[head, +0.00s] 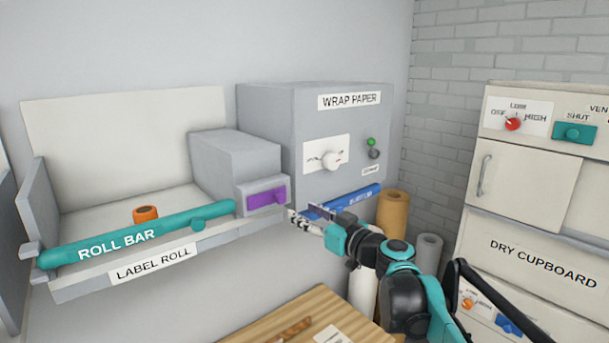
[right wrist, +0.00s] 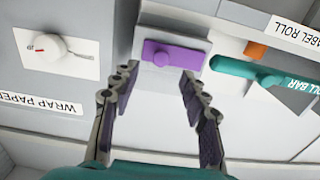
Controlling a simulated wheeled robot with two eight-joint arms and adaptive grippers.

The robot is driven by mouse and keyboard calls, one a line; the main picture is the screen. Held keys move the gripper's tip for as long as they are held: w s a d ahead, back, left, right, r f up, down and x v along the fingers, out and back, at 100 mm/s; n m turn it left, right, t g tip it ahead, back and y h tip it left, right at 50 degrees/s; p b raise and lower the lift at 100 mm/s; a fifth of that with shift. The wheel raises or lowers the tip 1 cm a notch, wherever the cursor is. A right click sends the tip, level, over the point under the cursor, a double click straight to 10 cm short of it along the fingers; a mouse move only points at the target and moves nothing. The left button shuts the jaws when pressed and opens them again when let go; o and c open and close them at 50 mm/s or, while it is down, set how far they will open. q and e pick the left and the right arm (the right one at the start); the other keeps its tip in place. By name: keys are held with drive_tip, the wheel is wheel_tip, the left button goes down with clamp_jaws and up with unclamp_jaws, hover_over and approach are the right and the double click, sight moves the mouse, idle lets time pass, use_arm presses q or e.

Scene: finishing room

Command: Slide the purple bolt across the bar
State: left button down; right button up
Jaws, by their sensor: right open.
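The purple bolt (head: 266,198) sits on the front of a grey block (head: 236,158) at the right end of the teal roll bar (head: 135,235). In the right wrist view the purple bolt (right wrist: 172,57) has a round knob and lies ahead, between the fingertips in the picture. The teal bar's end (right wrist: 250,72) is to its right there. My right gripper (head: 312,215) is to the right of and below the bolt in the head view, apart from it. It is open and empty in the right wrist view (right wrist: 158,83). My left gripper is not in view.
A wrap paper cabinet (head: 345,113) with a white dial (head: 331,160) and a blue bar (head: 350,200) stands just right of the bolt. A wooden table (head: 318,298) is below. Paper rolls (head: 392,215) and a dry cupboard (head: 530,245) stand at the right.

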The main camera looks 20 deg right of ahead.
sight(283, 199)
drive_tip(key=x, duration=0.2)
drive_tip(key=p+x, duration=0.1)
drive_tip(key=x, duration=0.4)
drive_tip(key=shift+w+a+r+p, duration=0.15)
drive_tip(key=shift+w+r+p, duration=0.1)
drive_tip(key=shift+r+p, duration=0.1)
drive_tip(key=shift+s+a, duration=0.1)
drive_tip(key=shift+a, duration=0.05)
clamp_jaws()
